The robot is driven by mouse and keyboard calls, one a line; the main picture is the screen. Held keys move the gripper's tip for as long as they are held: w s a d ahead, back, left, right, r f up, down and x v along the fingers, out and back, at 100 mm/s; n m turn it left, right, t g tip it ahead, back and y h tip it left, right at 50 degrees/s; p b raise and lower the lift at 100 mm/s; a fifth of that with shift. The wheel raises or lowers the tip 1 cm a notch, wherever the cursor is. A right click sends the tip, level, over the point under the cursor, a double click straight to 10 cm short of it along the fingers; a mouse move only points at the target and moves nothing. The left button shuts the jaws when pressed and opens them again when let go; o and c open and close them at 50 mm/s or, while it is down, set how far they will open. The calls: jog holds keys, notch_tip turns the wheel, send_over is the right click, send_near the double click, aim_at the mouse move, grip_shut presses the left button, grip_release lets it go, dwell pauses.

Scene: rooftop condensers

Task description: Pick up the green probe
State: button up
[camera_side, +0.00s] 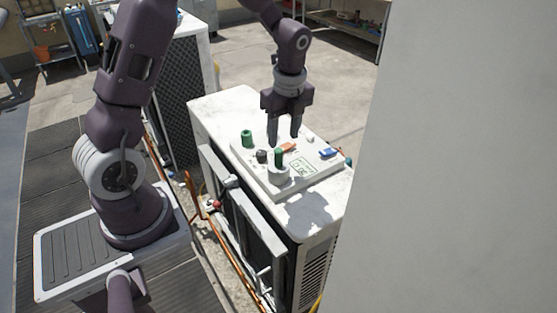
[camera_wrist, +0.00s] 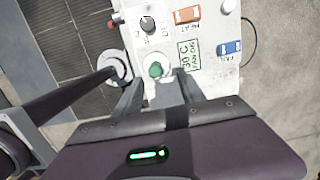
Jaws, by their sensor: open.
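The green probe (camera_side: 278,155) stands upright in a round white holder (camera_side: 279,174) on the control panel, on top of the white condenser unit. In the wrist view the probe (camera_wrist: 155,69) is seen from above, inside the pale ring of the holder. My gripper (camera_side: 284,140) is open and empty, pointing down, with its fingertips just above the panel close to the probe. In the wrist view my gripper's fingers (camera_wrist: 160,92) lie to either side and below the probe in the picture. I cannot tell the exact height gap between fingertips and probe.
A large grey wall (camera_side: 460,160) fills the right of the side view.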

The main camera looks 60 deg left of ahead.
aim_at(279, 150)
jog(key=f, duration=0.4)
jog(key=s+a+f, duration=0.1)
jog(key=f, duration=0.1)
jog(key=shift+f, duration=0.4)
jog(key=shift+c, duration=0.5)
grip_shut()
